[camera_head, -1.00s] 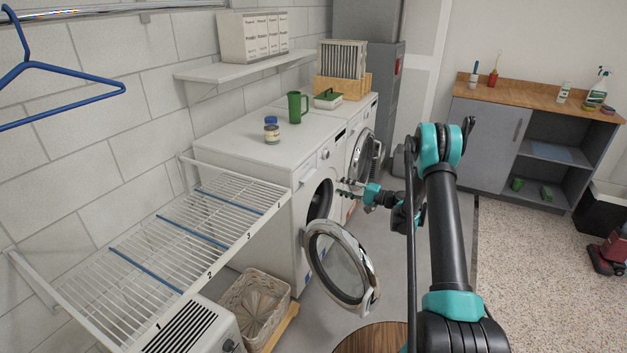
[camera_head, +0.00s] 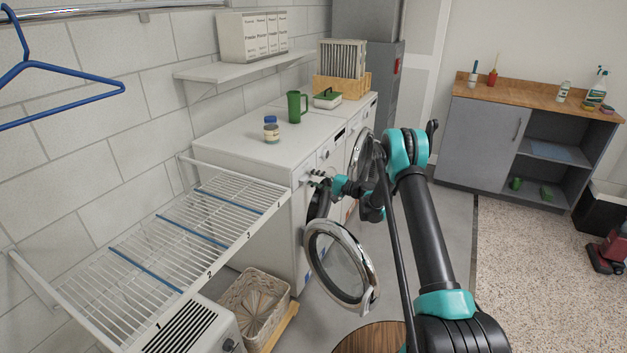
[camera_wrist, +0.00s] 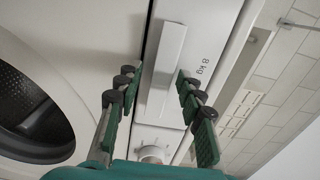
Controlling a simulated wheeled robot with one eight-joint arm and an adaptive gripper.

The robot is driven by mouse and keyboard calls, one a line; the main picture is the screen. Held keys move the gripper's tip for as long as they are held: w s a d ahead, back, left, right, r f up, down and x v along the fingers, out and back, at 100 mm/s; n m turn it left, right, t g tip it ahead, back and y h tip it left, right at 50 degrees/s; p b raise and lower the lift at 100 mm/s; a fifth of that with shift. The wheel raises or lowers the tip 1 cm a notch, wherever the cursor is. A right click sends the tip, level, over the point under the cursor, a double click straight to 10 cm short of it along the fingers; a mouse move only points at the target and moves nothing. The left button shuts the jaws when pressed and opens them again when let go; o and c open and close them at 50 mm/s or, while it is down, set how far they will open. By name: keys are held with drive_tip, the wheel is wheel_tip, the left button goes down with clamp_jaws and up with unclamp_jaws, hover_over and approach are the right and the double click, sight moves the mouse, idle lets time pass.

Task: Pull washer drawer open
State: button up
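The front white washer (camera_head: 285,215) stands against the block wall with its round door (camera_head: 313,270) swung open. Its drawer (camera_wrist: 190,85), marked "8 kg", fills the middle of the wrist view and looks shut. A pale raised bar handle (camera_wrist: 168,55) runs along it. My gripper (camera_wrist: 155,85) is open, with one finger on each side of the handle's line; I see no contact. In the head view my gripper (camera_head: 318,178) is at the washer's upper front, left of the control knob. The drawer front is partly hidden there.
The open door hangs below my arm. A wire drying rack (camera_head: 180,235) juts out left of the washer, above a wicker basket (camera_head: 255,300). A jar (camera_head: 271,130) and green mug (camera_head: 296,106) sit on top.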

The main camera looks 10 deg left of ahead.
drive_tip(key=shift+c, duration=0.5)
clamp_jaws()
